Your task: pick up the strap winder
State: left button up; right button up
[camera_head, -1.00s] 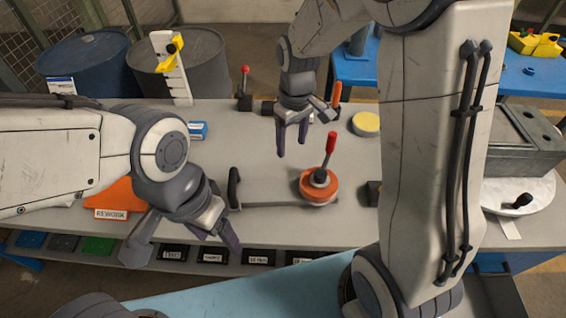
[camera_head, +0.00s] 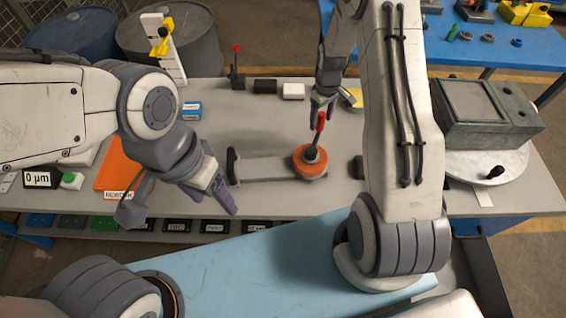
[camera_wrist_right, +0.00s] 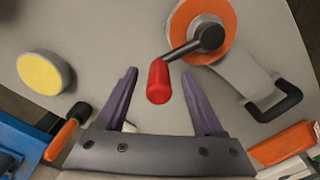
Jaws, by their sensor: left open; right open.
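The strap winder (camera_head: 262,168) lies on the grey bench. It has a flat grey plate, an orange disc (camera_head: 307,172), a black end handle (camera_head: 232,166) and a crank with an upright red grip (camera_head: 321,121). My right gripper (camera_head: 322,112) is open just above and behind the red grip. In the right wrist view, the red grip (camera_wrist_right: 158,82) shows between the spread purple fingers (camera_wrist_right: 160,76), apart from both; the orange disc (camera_wrist_right: 205,28) is beyond. Whether the fingers are level with the grip, I cannot tell. My left gripper (camera_head: 220,195) is open and empty near the bench's front edge.
A black block (camera_head: 264,86) and a white block (camera_head: 293,91) lie behind the winder. A yellow round pad (camera_wrist_right: 44,72) lies at the left in the right wrist view. A grey-green machine (camera_head: 487,112) stands at the right.

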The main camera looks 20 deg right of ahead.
aim_at(320, 125)
jog(key=shift+w+f+p, duration=0.1)
jog(key=shift+f+p, duration=0.45)
jog(key=shift+f, duration=1.15)
grip_shut()
jog(key=shift+r, duration=0.1)
